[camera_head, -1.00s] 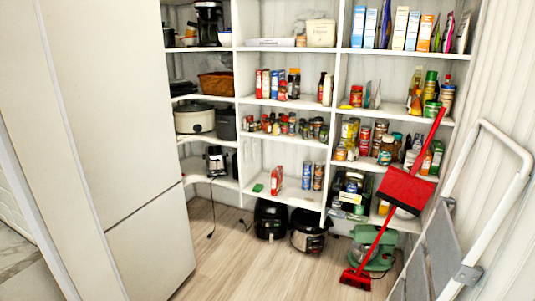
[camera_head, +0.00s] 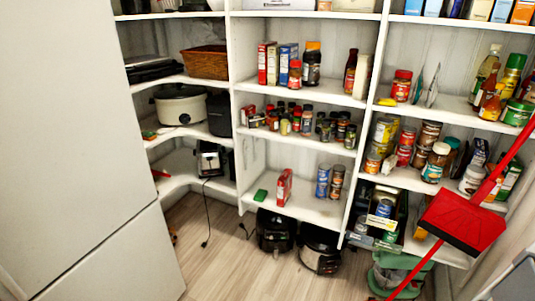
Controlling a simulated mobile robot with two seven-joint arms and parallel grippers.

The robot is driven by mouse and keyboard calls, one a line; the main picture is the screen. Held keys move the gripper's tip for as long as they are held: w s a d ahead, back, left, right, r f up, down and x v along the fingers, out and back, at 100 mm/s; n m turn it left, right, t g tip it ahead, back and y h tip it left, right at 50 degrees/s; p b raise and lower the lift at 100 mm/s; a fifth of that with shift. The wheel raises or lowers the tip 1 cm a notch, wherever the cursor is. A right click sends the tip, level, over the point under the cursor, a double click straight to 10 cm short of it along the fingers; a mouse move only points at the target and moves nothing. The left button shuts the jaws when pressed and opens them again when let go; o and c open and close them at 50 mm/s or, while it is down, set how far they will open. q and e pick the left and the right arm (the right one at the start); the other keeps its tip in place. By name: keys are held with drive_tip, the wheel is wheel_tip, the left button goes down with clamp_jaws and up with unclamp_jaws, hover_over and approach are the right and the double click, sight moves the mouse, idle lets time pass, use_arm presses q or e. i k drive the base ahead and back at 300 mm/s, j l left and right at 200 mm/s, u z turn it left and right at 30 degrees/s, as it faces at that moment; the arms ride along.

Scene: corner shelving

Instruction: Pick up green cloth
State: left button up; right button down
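A small flat green item (camera_head: 260,195), which looks like the green cloth, lies on the low middle shelf near its front left edge. It is too small to tell cloth from sponge. A red and white box (camera_head: 284,188) stands just to its right. Another small green bit (camera_head: 150,134) shows on the left shelf beside the slow cooker, too small to identify. Neither of my grippers is in view.
Two black appliances, one (camera_head: 274,231) and another (camera_head: 319,248), stand on the floor below that shelf. Cans (camera_head: 323,181) stand farther right. A white cabinet (camera_head: 80,120) fills the left. Floor is clear in front.

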sight(260, 195)
drive_tip(key=i, duration=1.5)
